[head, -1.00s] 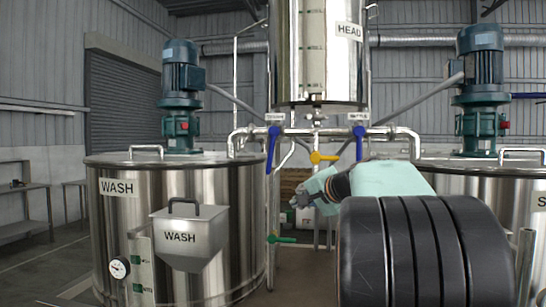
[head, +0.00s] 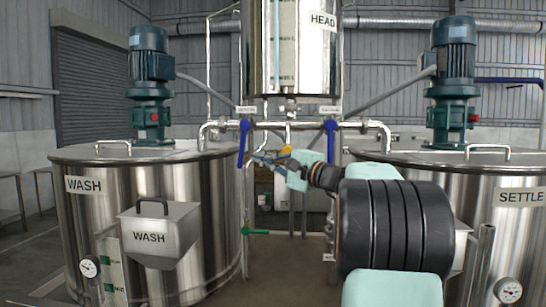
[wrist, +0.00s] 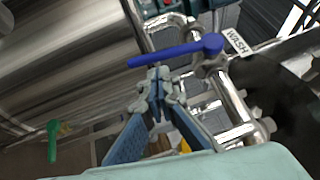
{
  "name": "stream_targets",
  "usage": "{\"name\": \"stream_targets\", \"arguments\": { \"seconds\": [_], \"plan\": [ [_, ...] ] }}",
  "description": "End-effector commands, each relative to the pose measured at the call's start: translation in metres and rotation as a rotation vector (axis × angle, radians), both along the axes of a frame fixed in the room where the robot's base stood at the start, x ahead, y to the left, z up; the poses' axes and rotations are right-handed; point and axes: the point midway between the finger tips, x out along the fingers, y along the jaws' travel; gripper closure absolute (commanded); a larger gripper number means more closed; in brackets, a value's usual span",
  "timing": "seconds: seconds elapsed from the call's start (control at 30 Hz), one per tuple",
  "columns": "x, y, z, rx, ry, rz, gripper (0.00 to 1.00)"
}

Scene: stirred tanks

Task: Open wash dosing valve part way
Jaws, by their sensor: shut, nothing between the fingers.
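The wash dosing valve has a blue lever (head: 243,143) on the pipe beside the wash tank, hanging downward under a small label. In the wrist view the blue lever (wrist: 172,53) lies across the top middle, next to a WASH label (wrist: 238,41). My gripper (head: 260,160) is just right of the lever's lower part in the head view. In the wrist view my gripper's (wrist: 157,76) shut fingertips are empty and lie right by the lever's side. I cannot tell whether they touch it.
A second blue lever (head: 330,140) hangs to the right. A yellow handle (head: 285,149) is partly hidden behind my gripper. A green handle (head: 256,231) is lower down. The wash tank (head: 75,225) stands left, the settle tank (head: 500,235) right, the head tank (head: 262,50) above.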

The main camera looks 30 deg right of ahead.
Motion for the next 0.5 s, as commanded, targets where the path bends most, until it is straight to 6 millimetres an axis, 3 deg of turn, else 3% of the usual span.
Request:
{"name": "stream_targets", "arguments": {
  "seconds": [0.2, 0.5],
  "plan": [
    [0.023, 0.01, 0.004, 0.001, 0.0, 0.001, 1.0],
    [0.027, 0.011, 0.003, 0.0, 0.0, 0.0, 1.0]
  ]
}}
